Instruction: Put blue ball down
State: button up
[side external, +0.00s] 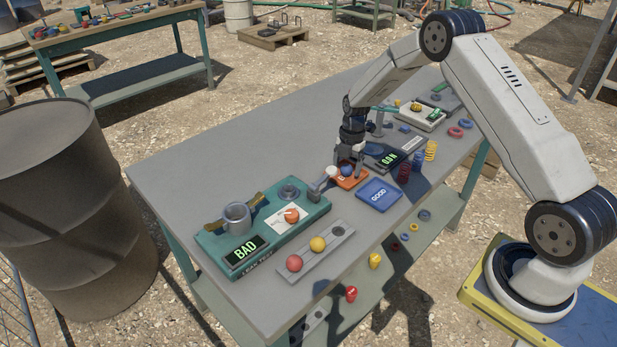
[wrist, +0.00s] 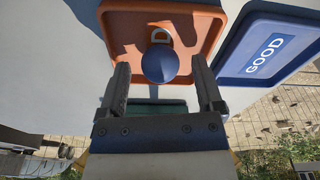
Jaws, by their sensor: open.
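The blue ball (wrist: 160,64) lies in the orange tray (wrist: 202,20), over part of the tray's lettering. My gripper (wrist: 162,85) is open, with one finger on each side of the ball and a visible gap to both. In the side view the blue ball (side external: 346,171) shows small under my gripper (side external: 347,168), and the orange tray (side external: 351,183) is partly hidden by the fingers.
The blue GOOD tray (side external: 379,195) sits right beside the orange tray. The teal tester (side external: 262,236) reading BAD and a grey rack (side external: 318,258) with red and yellow balls stand to the left.

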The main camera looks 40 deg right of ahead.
aim_at(349, 166)
notch_tip(349, 166, up, 12)
jog(key=d, duration=0.1)
jog(key=shift+w+d+f, duration=0.15)
jog(key=shift+d, duration=0.1)
dwell(0.7)
jog(key=s+a+r+m+t+h, duration=0.1)
jog(key=s+a+r+m+t, duration=0.1)
jog(key=s+a+m, duration=1.5)
jog(key=shift+s+r+m+t, duration=0.25)
jog(key=shift+s+m+t, duration=0.15)
jog(key=shift+s+m, duration=1.45)
jog(key=shift+s+n, duration=0.2)
jog(key=shift+n, duration=0.05)
